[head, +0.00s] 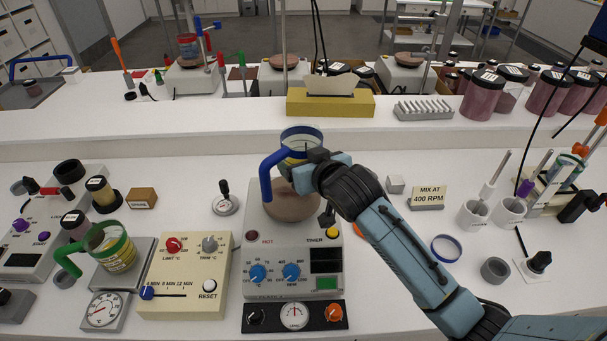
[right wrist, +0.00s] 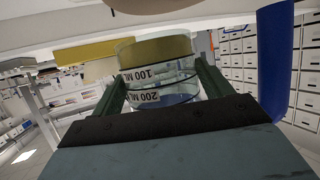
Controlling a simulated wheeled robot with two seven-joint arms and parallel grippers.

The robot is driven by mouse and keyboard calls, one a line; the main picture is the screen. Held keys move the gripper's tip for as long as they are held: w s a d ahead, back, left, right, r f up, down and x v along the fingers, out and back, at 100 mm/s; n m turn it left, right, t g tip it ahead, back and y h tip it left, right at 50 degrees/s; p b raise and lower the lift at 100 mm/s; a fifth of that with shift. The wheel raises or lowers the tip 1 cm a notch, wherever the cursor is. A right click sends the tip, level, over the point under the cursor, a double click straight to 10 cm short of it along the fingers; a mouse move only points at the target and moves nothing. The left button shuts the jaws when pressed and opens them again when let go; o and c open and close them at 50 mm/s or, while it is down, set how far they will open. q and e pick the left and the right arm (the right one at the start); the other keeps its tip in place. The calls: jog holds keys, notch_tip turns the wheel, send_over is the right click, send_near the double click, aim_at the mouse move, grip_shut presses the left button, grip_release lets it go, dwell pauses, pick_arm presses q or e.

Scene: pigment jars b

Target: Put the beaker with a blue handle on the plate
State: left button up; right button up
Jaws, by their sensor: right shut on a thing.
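The clear beaker (head: 302,135) has a blue handle (head: 266,178) on its left side and some yellow content. My right gripper (head: 312,168) is shut on the beaker. In the right wrist view its fingers lie on both sides of the marked glass (right wrist: 158,72), and the blue handle (right wrist: 275,62) shows at the right. The round brown plate (head: 290,207) is on top of the stirrer with blue knobs, below the gripper. The beaker's base is hidden by the gripper in the head view, so I cannot tell whether it touches the plate. My left gripper is not in view.
A beaker with a green handle (head: 118,252) stands on a scale at the left. A cream control box (head: 187,275) is left of the stirrer. A yellow box (head: 330,104) is on the shelf behind. A blue ring (head: 446,248) lies right of my arm.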

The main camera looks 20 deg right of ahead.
notch_tip(320, 180, down, 3)
jog(key=shift+r, duration=0.1)
jog(key=shift+f, duration=0.3)
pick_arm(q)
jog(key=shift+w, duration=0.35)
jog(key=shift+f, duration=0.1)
pick_arm(e)
jog(key=shift+f, duration=0.15)
jog(key=o, duration=1.2)
jog(key=shift+f, duration=0.1)
jog(key=shift+c, duration=0.2)
